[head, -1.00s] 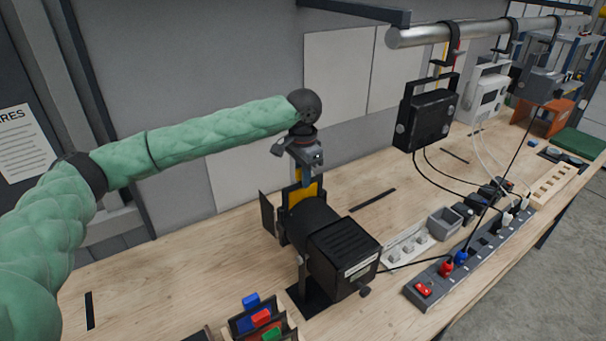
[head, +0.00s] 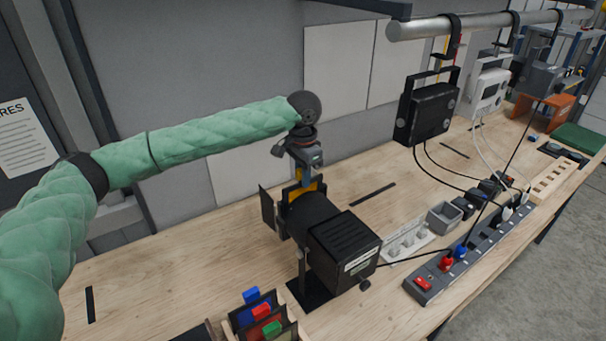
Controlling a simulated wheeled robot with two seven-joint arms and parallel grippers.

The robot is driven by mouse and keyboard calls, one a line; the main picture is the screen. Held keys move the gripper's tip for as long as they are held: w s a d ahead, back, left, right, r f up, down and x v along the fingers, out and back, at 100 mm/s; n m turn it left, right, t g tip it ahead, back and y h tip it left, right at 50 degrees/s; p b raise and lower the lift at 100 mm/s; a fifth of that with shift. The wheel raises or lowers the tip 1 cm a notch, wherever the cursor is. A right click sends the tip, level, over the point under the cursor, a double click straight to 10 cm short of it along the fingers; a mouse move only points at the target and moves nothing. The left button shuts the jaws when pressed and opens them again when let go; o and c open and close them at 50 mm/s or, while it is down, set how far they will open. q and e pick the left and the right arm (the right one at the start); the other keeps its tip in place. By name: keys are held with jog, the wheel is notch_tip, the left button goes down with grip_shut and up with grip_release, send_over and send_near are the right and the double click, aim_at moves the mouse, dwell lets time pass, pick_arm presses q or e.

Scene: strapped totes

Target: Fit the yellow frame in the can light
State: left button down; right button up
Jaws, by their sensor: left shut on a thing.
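The black can light (head: 343,251) stands on its dark base on the wooden bench, with its barn doors (head: 267,207) facing back left. The yellow frame (head: 308,187) shows as a small yellow patch at the top of the light's front part; its lower part is hidden by the light's body. My left gripper (head: 306,174) points down just above the light and is shut on the yellow frame. I cannot tell how deep the frame sits in the slot. My right gripper is out of view.
A wooden rack (head: 262,320) with blue, red and green tabbed frames stands in front. A grey power strip (head: 470,254) with plugs lies to the right. Black and white lamps hang from a rail (head: 470,25). Bare bench lies left of the light.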

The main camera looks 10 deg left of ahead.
pick_arm(q)
jog(key=shift+f, duration=1.2)
jog(key=c, duration=1.3)
grip_release()
